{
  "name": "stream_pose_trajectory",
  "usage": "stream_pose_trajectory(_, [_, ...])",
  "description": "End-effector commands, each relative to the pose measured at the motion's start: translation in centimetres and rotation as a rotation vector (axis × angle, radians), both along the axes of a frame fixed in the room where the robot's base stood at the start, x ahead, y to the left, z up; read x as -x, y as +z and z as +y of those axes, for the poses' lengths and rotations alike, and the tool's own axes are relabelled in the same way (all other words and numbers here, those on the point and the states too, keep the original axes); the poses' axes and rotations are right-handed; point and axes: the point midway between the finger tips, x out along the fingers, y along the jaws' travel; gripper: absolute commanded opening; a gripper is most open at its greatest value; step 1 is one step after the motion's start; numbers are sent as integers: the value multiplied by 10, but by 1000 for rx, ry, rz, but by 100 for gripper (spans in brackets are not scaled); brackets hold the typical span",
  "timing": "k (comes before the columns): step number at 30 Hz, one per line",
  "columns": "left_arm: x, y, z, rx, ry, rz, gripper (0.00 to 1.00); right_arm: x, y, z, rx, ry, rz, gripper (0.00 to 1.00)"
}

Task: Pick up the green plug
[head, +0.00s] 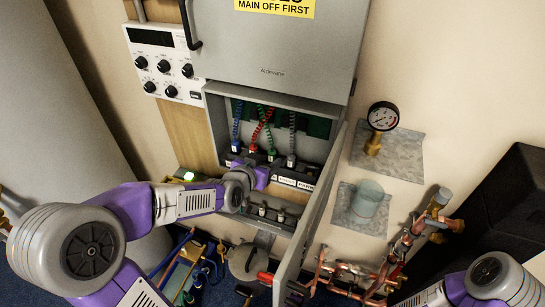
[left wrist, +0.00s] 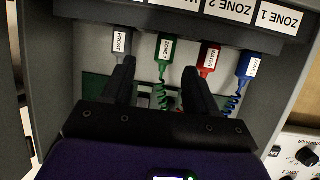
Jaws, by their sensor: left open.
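The green plug (left wrist: 166,48) has a white label reading ZONE 2 and a coiled green cord. It is one of a row of hanging plugs in the open grey cabinet, and also shows in the head view (head: 272,156). My left gripper (left wrist: 160,68) is open in the left wrist view, one finger on each side of the green plug's line. The plug sits between and just beyond the fingertips, with no clear contact. In the head view my left gripper (head: 262,178) is just below the plugs, its fingers mostly hidden. My right gripper is not in view.
The grey FROST plug (left wrist: 121,42) and red plug (left wrist: 208,57) flank the green one closely; a blue plug (left wrist: 247,66) is farther along. The cabinet's open door (head: 312,215) stands to the right. Copper pipework (head: 385,270) lies beyond it.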

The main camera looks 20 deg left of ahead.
Motion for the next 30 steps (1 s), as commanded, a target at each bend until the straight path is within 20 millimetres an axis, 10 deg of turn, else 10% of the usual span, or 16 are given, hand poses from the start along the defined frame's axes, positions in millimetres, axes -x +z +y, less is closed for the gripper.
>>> stream_pose_trajectory(19, [-43, -20, 4, 1, 0, 0, 57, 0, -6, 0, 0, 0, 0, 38])
stream_pose_trajectory(30, [-42, -20, 4, 1, 0, 0, 0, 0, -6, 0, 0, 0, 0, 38])
